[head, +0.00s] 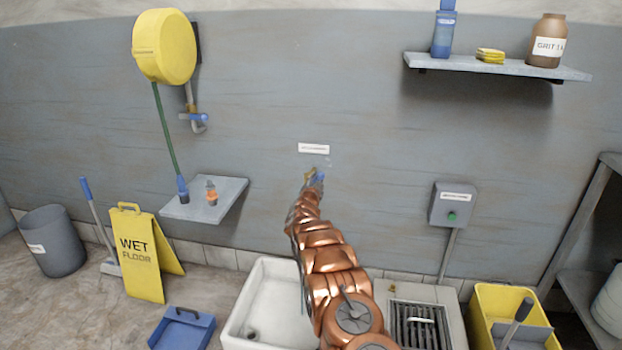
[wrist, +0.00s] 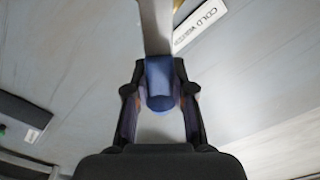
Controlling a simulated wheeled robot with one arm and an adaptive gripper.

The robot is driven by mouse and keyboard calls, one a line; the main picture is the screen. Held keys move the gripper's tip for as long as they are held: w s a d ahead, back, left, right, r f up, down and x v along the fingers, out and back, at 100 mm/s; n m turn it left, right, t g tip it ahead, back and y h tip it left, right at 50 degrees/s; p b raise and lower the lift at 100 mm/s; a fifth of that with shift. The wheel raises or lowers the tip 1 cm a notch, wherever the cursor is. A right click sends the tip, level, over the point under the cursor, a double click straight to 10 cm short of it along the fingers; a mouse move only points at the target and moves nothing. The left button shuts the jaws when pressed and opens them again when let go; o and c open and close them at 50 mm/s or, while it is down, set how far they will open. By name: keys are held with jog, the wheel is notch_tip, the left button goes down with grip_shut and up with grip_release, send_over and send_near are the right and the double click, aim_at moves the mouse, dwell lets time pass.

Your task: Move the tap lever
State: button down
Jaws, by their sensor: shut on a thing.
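The blue tap lever (wrist: 160,82) sits between my two fingers in the wrist view, with a pale metal tap part (wrist: 155,25) beyond it. My gripper (wrist: 160,95) is shut on the lever, one finger on each side. In the head view my gripper (head: 312,182) is at the wall, just below a small white label (head: 314,148). A bit of the blue lever (head: 320,176) shows at the fingertips there. My arm and gripper hide most of the tap. The label in the wrist view (wrist: 199,25) begins with "COLD".
A white sink (head: 262,305) stands below my arm. A grey box with a green button (head: 453,205) is on the wall to the right. A shelf (head: 495,66) with bottles is above right. A small shelf (head: 205,198) and yellow hose reel (head: 163,47) are left.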

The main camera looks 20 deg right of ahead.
jog(key=shift+d+r, duration=0.1)
jog(key=shift+r, duration=0.15)
dwell(0.3)
jog(key=c, duration=1.2)
grip_release()
jog(key=shift+o, duration=1.2)
jog(key=shift+f, duration=0.15)
jog(key=shift+s+a, duration=0.1)
jog(key=shift+a, duration=0.15)
